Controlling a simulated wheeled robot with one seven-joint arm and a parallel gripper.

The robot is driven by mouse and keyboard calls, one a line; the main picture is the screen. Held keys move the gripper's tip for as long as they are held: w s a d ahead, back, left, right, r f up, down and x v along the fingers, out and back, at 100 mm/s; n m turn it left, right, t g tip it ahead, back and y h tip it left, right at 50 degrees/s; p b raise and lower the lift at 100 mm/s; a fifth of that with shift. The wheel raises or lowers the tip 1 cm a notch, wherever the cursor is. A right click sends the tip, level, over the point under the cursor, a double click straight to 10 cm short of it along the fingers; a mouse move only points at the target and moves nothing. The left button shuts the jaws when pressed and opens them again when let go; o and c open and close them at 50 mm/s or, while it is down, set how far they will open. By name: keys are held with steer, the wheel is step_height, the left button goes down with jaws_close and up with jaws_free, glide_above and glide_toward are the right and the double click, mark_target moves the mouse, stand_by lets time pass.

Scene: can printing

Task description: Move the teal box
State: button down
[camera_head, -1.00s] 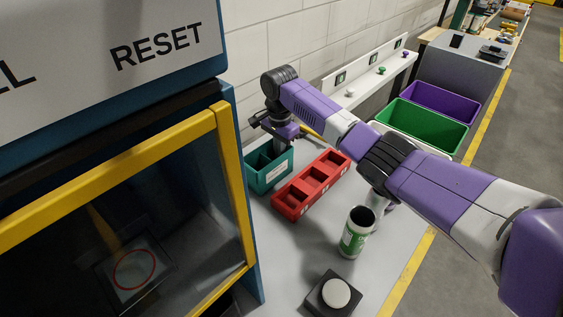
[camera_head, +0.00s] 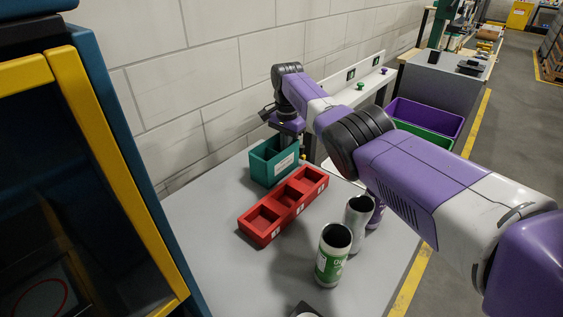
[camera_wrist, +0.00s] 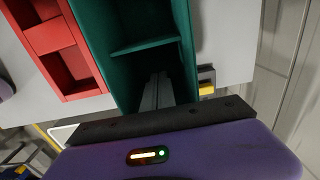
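The teal box (camera_head: 264,170) is an open box with a divider and a white label on its front. It stands at the back of the grey table, behind the red tray. I cannot tell whether it is touching the table or just above it. My gripper (camera_head: 288,139) points down at its far right end. In the wrist view the box (camera_wrist: 100,40) runs up to my gripper, and the grey fingers (camera_wrist: 157,92) are close together at its near end. The gripper seems shut on the box, though the exact contact is partly hidden.
The red tray (camera_head: 272,238) lies close in front of the box. A green-labelled can (camera_head: 331,264) and a plain silver can (camera_head: 357,224) stand to the right. A yellow-framed machine (camera_head: 128,180) is at left, a block wall behind. The table's left-middle is clear.

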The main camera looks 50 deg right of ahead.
steer(key=shift+d, duration=0.3)
steer(key=shift+r, duration=0.15)
step_height(320, 180, up, 10)
steer(key=p, duration=0.9)
